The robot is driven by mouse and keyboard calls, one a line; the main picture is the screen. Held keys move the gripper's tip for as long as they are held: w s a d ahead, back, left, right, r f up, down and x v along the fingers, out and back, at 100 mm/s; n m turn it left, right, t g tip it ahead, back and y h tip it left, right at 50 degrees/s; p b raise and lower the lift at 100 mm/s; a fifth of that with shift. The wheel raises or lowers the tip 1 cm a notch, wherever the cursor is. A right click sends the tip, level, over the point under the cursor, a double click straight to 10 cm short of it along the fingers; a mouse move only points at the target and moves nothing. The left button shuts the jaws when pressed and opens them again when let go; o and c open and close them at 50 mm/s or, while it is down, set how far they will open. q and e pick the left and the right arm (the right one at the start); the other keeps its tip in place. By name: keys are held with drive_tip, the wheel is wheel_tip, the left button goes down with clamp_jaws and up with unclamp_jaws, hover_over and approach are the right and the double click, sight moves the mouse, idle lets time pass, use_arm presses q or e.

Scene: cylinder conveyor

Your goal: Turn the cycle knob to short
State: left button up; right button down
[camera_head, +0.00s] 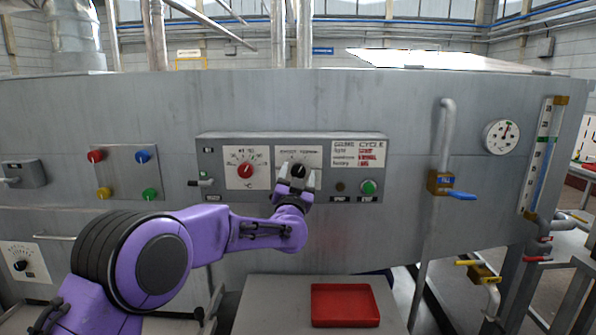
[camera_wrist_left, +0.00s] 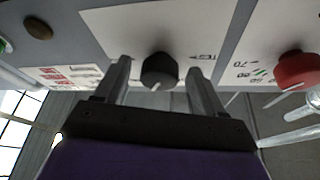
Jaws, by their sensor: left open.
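The cycle knob (camera_wrist_left: 160,71) is black and round with a white pointer line, on a white plate of the grey control panel (camera_head: 212,155). In the head view the knob (camera_head: 299,171) shows partly behind my left gripper (camera_head: 296,175). In the left wrist view my left gripper (camera_wrist_left: 163,80) is open, with one finger on each side of the knob. I cannot tell whether the fingers touch it. The labels around the knob are too small to read. My right gripper is not in view.
A red knob (camera_head: 245,170) on its own dial plate sits left of the cycle knob. A green button (camera_head: 369,187) and a dark button (camera_head: 340,187) are to the right. A red tray (camera_head: 345,305) lies on the grey table below.

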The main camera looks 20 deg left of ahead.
use_arm(q)
drive_tip(key=shift+s, duration=0.1)
drive_tip(key=c, duration=1.1)
drive_tip(key=shift+o, duration=0.2)
drive_tip(key=shift+n, duration=0.3)
drive_tip(key=n+y+b, duration=0.1)
drive_tip(key=n, duration=0.1)
drive_tip(key=shift+d+f+n+y, duration=0.1)
drive_tip(key=shift+n+y, duration=0.2)
drive_tip(key=n+y+b, duration=0.1)
drive_tip(key=n+y, duration=0.1)
drive_tip(key=n, duration=0.1)
drive_tip(key=shift+d+n+g, duration=0.1)
drive_tip(key=shift+n+g, duration=0.3)
drive_tip(key=n+y, duration=0.1)
drive_tip(key=n, duration=0.1)
drive_tip(key=n+g+y, duration=0.1)
drive_tip(key=n, duration=0.2)
drive_tip(key=shift+y, duration=0.3)
drive_tip(key=shift+w+d+n+g+y, duration=0.1)
drive_tip(key=shift+n+g+y, duration=0.3)
drive_tip(key=shift+n, duration=0.8)
drive_tip(key=shift+w+d+n+g+y, duration=0.1)
drive_tip(key=shift+n+g+y, duration=0.3)
drive_tip(key=shift+n, duration=0.8)
drive_tip(key=shift+g, duration=0.3)
